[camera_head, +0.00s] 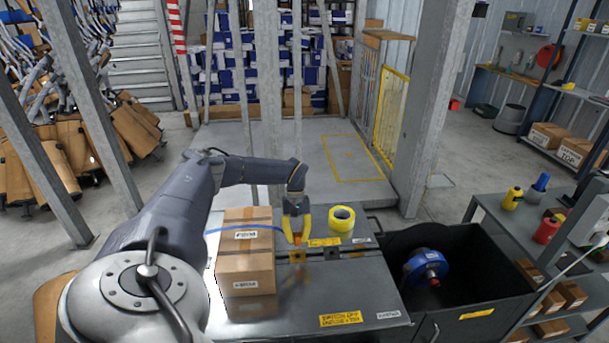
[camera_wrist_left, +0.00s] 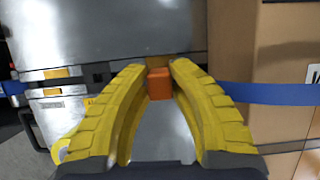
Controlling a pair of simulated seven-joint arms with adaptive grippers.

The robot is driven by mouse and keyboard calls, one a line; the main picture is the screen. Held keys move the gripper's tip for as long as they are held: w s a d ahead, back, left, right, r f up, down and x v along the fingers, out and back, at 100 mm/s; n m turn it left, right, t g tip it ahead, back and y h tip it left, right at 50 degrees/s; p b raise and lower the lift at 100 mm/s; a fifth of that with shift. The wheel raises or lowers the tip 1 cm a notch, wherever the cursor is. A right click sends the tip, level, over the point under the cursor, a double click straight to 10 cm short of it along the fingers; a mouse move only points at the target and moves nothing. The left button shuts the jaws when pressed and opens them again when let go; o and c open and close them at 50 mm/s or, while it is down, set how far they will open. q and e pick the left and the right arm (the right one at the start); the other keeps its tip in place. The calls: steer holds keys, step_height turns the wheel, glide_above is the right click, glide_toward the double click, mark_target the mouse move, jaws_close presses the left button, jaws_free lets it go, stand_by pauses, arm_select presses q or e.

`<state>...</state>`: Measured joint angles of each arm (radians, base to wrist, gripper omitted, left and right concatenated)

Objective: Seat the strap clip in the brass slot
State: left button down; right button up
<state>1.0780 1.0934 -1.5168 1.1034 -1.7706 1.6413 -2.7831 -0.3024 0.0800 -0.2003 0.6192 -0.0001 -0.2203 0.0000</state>
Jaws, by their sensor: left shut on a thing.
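My left gripper (camera_head: 297,236) has yellow ribbed fingers shut on the orange strap clip (camera_head: 297,240), just right of the boxes over the metal table. In the left wrist view the clip (camera_wrist_left: 159,84) sits between the fingertips (camera_wrist_left: 159,76). The blue strap (camera_head: 251,226) runs across the box front towards the gripper; it also shows in the wrist view (camera_wrist_left: 275,94). My right gripper is not in view.
Stacked cardboard boxes (camera_head: 245,264) stand close left of the gripper. A dark bin (camera_head: 470,300) with a blue reel (camera_head: 428,266) is at the right. The table's front right is mostly clear.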

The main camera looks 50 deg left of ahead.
mark_target(298, 259)
arm_select(q)
steer(key=shift+a, duration=0.1)
steer(key=shift+f, duration=0.15)
stand_by(0.3)
steer(key=shift+f, duration=2.8)
steer(key=shift+f, duration=0.45)
stand_by(0.5)
steer(key=c, duration=1.2)
jaws_free()
steer(key=v, duration=1.2)
